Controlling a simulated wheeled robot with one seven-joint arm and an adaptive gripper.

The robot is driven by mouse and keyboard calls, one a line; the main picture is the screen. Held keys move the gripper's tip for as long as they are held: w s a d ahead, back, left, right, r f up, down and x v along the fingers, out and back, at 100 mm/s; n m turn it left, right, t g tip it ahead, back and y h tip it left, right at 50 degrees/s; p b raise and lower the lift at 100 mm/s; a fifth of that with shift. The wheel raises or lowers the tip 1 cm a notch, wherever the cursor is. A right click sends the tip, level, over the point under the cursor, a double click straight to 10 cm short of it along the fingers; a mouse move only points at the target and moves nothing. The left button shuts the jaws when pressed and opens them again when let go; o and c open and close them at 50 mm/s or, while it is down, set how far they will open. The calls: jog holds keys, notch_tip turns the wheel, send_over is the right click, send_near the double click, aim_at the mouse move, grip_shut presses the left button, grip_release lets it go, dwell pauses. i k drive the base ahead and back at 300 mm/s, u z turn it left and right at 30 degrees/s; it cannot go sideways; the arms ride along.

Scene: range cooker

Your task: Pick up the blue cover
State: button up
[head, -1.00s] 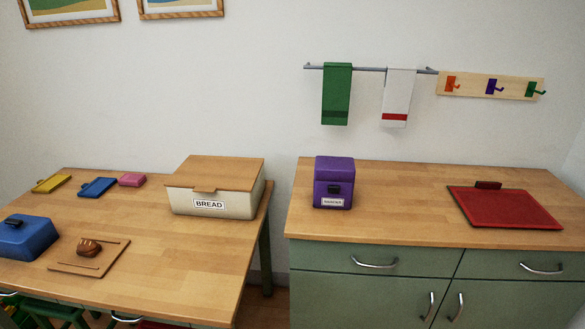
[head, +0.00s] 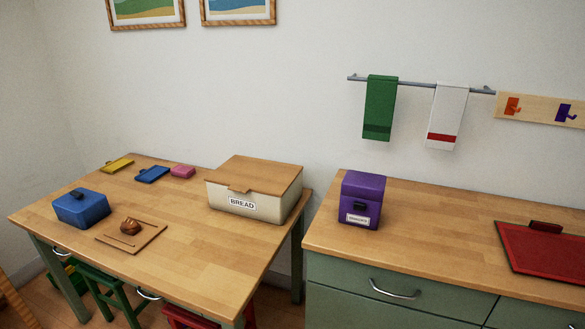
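A blue cover (head: 82,208), box-shaped with a dark handle on top, sits on the wooden table (head: 190,235) near its left front corner in the head view. Whether anything is under it is hidden. A flatter blue item (head: 152,174) lies farther back on the same table, between a yellow one and a pink one. My gripper is not in view.
A small board (head: 132,238) with a brown bread-like item lies right of the blue cover. A bread box (head: 254,190) stands at the table's right end. A green counter to the right holds a purple box (head: 361,200) and a red board (head: 545,247). Stools (head: 105,290) stand under the table.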

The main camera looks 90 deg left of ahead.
aim_at(82, 208)
jog(key=u, duration=3.55)
